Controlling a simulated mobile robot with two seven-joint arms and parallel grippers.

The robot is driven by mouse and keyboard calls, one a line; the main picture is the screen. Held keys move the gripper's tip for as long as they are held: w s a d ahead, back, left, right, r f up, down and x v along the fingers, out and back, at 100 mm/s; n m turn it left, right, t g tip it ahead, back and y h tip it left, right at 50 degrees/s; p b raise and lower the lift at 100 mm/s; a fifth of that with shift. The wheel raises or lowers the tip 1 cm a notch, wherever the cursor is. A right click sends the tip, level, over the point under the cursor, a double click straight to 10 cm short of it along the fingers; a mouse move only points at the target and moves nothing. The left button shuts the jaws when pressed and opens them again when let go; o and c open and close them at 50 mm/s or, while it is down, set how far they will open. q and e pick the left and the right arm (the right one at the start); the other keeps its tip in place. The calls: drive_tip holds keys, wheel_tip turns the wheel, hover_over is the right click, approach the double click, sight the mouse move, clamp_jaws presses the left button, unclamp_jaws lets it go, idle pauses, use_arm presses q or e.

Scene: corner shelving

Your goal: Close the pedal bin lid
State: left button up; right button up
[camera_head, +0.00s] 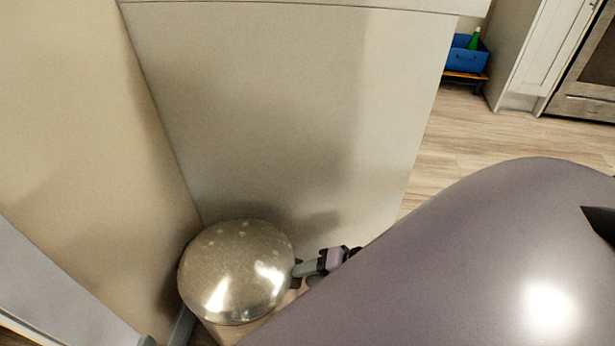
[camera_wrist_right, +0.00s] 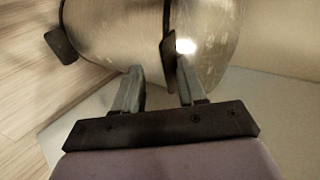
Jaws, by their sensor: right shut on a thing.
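The pedal bin has a shiny domed metal lid (camera_head: 235,270) and stands in the corner at the lower middle of the head view. The lid lies over the top of the body; I cannot tell whether it is fully down. My right gripper (camera_head: 301,269) is at the lid's right edge, shut on it. The bin's lower body is mostly hidden by my right arm. My left gripper is not in view.
A pale panel (camera_head: 290,110) stands right behind the bin, and a beige wall (camera_head: 85,130) closes off its left. Open wooden floor (camera_head: 445,150) lies to the right. A blue box (camera_head: 464,57) with a green bottle (camera_head: 473,40) sits on a low stand farther back.

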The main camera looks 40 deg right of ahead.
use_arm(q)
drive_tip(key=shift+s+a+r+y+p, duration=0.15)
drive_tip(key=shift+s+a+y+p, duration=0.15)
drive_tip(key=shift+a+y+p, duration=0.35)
use_arm(e)
drive_tip(key=v, duration=0.6)
drive_tip(key=shift+d+r, duration=0.15)
drive_tip(key=shift+r, duration=0.1)
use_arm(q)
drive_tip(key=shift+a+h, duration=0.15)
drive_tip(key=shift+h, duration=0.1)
use_arm(e)
drive_tip(key=shift+s, duration=0.1)
